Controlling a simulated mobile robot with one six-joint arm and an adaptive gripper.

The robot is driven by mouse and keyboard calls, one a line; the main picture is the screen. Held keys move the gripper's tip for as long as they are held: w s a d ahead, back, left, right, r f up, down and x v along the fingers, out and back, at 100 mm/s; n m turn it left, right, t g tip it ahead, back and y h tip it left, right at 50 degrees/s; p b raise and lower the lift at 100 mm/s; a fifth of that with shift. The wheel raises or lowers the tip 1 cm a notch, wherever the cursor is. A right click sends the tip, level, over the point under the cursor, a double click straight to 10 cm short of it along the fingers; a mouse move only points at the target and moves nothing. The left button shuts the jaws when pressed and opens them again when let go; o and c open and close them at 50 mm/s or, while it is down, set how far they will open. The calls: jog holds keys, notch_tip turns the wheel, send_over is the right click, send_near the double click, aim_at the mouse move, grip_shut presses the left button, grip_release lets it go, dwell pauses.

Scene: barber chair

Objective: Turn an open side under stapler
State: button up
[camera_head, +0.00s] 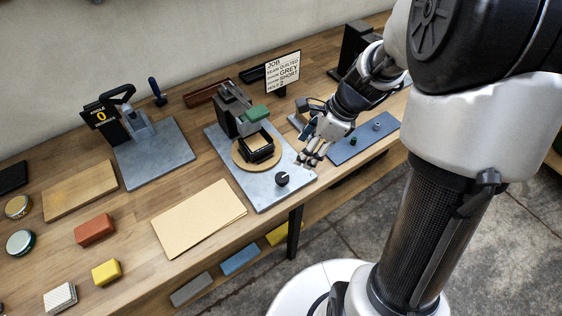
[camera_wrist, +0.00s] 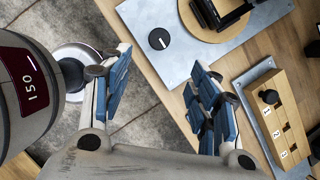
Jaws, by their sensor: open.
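The stapler (camera_head: 232,102) with a green-topped handle (camera_head: 253,113) stands at the back of a grey plate (camera_head: 220,150). In front of its head a round wooden turntable (camera_head: 241,153) carries a black open frame (camera_head: 262,150), whose near part reaches the top of the wrist view (camera_wrist: 232,18). A black knob (camera_head: 281,180) sits on the plate's near corner. In the wrist view the knob (camera_wrist: 159,39) shows a white line. My gripper (camera_head: 312,157) is open and empty, right of the turntable and knob. Its blue-padded fingers (camera_wrist: 158,72) are spread apart, touching nothing visible.
A job sign (camera_head: 283,72) reading quilted, grey and short stands behind. A blue-grey plate (camera_head: 365,140) lies to the right; a wooden block with numbered slots (camera_wrist: 270,112) shows beside my fingers. A press (camera_head: 137,122) with a 0 display and tan sheets (camera_head: 198,217) are left.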

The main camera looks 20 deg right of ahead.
aim_at(283, 177)
jog(key=b+x, duration=0.6)
jog(key=x, duration=0.9)
jog(key=shift+a+f, duration=0.15)
jog(key=shift+f, duration=0.05)
jog(key=c, duration=1.1)
jog(key=shift+o, duration=0.2)
